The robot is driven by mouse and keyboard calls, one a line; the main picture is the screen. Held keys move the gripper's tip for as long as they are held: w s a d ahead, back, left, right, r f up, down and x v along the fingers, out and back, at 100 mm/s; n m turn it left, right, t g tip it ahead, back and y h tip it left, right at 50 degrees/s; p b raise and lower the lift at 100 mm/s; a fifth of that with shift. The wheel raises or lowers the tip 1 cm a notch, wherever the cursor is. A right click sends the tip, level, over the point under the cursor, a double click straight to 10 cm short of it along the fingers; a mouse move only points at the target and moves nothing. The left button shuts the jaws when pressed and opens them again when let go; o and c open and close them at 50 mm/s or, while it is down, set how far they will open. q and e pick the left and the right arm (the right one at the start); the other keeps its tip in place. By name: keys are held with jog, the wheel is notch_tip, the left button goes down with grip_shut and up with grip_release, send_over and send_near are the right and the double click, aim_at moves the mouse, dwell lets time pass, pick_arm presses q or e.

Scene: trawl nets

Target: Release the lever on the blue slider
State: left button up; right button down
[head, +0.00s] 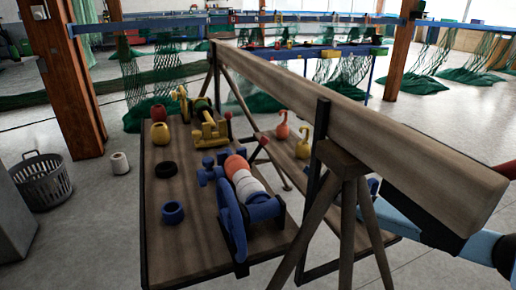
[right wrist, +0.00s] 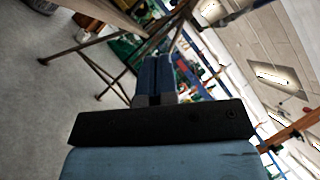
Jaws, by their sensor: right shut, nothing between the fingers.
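The blue slider (head: 235,217) sits at the front of the wooden table, with a white and orange roll beside it. A lever with a red knob (head: 264,141) rises behind the roll, apparently part of the blue slider's assembly. My right gripper (head: 369,187) is to the right of the slider, beyond the trestle legs, which partly hide it. The right wrist view shows its blue fingers (right wrist: 155,76) shut together and empty, apart from the slider and lever. My left gripper is out of view.
A long wooden beam (head: 350,112) on a trestle (head: 345,175) stands between my right arm and the slider. A yellow slider (head: 208,130), a black ring (head: 166,169) and a blue ring (head: 173,212) are on the table (head: 180,252). A basket (head: 42,180) stands left.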

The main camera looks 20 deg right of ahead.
aim_at(256, 152)
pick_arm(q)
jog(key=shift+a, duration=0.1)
pick_arm(e)
jog(key=shift+w+a+m, duration=0.15)
jog(key=shift+a+m, duration=0.1)
jog(key=shift+m, duration=0.15)
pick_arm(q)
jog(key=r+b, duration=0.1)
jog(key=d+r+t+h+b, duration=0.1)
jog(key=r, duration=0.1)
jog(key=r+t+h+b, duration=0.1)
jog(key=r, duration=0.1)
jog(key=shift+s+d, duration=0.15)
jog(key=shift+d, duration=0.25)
pick_arm(e)
jog(key=s+a+r+x, duration=0.1)
jog(key=a+x, duration=0.1)
jog(key=x, duration=1)
jog(key=shift+a+r, duration=0.25)
jog(key=shift+r, duration=0.1)
